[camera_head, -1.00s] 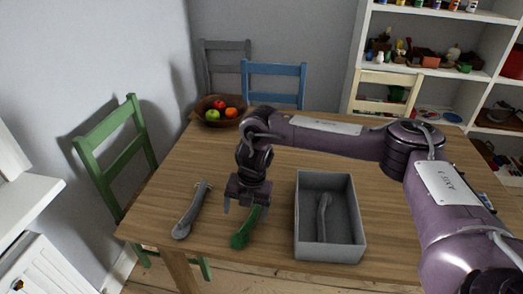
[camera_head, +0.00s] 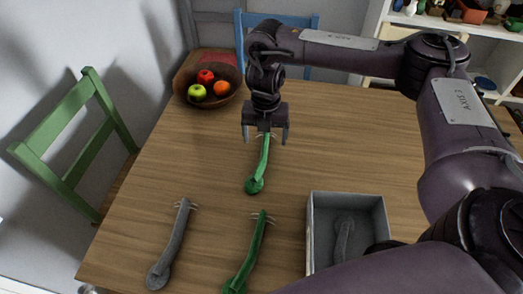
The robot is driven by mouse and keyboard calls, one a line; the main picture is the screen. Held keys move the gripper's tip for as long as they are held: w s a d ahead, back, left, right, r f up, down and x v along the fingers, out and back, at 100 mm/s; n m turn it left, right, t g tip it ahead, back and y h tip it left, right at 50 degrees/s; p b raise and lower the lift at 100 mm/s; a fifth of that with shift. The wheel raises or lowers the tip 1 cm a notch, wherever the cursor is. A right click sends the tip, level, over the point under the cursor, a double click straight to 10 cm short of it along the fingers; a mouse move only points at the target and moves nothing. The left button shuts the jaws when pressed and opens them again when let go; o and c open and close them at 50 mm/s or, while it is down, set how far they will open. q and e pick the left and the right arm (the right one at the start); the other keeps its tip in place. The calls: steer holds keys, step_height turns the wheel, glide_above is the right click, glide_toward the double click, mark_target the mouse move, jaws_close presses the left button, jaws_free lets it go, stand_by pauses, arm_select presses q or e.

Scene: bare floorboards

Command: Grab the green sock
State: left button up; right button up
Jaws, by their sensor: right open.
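My left gripper is not in view.
A grey box (camera_head: 312,238) holding a grey sock (camera_head: 344,240) stands at the right. A fruit bowl (camera_head: 208,101) stands at the back left. The table right of my gripper is clear.

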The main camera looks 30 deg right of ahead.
mark_target(264, 153)
steer(key=shift+s+a+f+b, duration=0.1)
steer(key=shift+s+f+b, duration=0.05)
steer(key=shift+f, duration=0.4)
steer(key=shift+s+f+b, duration=0.1)
steer(key=shift+f+b, duration=0.05)
steer(key=shift+f, duration=0.4)
steer(key=f, duration=0.4)
steer(key=shift+w+f, duration=0.1)
steer(key=shift+w, duration=0.15)
steer(key=c, duration=0.4)
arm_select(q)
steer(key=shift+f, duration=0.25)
arm_select(e)
steer(key=c, duration=0.7)
steer(key=shift+o, duration=0.2)
